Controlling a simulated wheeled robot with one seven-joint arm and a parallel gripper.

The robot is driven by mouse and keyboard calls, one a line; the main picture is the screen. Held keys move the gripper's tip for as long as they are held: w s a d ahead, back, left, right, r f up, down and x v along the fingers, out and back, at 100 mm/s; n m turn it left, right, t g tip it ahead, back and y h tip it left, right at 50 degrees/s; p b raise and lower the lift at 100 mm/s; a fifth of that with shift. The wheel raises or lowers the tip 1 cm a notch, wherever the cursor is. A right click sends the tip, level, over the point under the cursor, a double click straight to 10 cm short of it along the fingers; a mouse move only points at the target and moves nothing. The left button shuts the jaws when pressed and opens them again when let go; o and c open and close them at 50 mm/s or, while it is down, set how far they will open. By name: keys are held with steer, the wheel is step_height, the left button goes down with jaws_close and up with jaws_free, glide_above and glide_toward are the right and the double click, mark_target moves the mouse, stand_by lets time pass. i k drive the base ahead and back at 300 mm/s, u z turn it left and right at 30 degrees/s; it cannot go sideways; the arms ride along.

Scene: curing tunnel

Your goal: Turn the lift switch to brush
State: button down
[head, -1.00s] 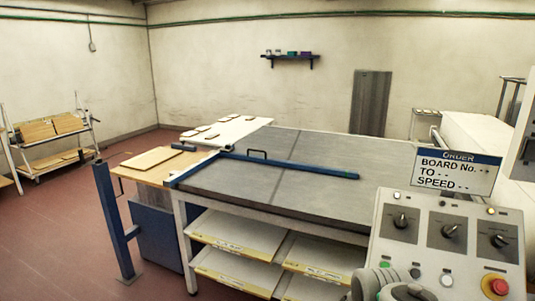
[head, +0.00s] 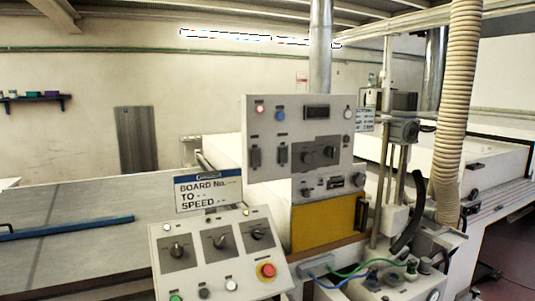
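A sloped grey control panel (head: 211,271) stands at the bottom centre of the head view. It carries three dark rotary switches in a row: a left switch (head: 177,250), a middle switch (head: 220,241) and a right switch (head: 258,234). Their labels are too small to read, so I cannot tell which is the lift switch or where brush lies. An upright grey panel (head: 262,172) behind it has more knobs, which I also cannot read. My gripper is not in view.
A red emergency button (head: 267,270) sits on the sloped panel, with small buttons along its lower edge. A yellow cover (head: 322,224), a ribbed hose (head: 456,120) and cables are at the right. A grey table (head: 90,228) lies left.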

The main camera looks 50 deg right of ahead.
mark_target(330, 152)
steer(key=z, duration=1.3)
steer(key=k, duration=1)
steer(key=z, duration=0.25)
steer(key=i, duration=1.45)
steer(key=u, duration=0.7)
